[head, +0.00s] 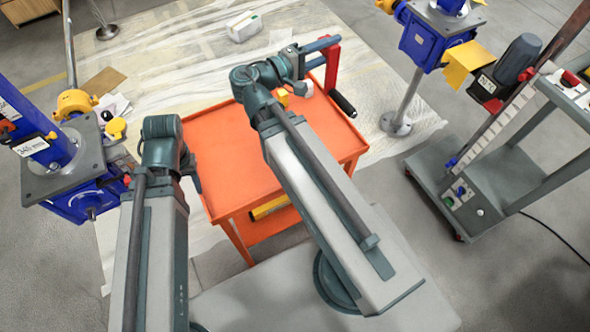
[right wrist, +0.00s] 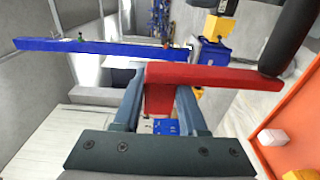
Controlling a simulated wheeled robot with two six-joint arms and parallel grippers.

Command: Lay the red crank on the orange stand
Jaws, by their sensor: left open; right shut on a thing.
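The red crank (head: 333,62) is held above the far right corner of the orange stand (head: 225,150). Its black handle (head: 343,103) points down and to the right over the stand's edge. My right gripper (head: 322,52) is shut on the red crank, which also shows between the fingers in the right wrist view (right wrist: 210,75). The crank is clear of the stand top in the right wrist view. My left gripper (head: 191,172) is at the stand's left edge, mostly hidden by its own wrist, open and apart from the crank.
A small white item (head: 304,89) and a yellow item (head: 283,97) sit near the stand's far edge, partly hidden. The near left of the stand top is bare. Blue jacks stand left (head: 75,165) and right (head: 425,40). A grey cart (head: 480,190) stands at the right.

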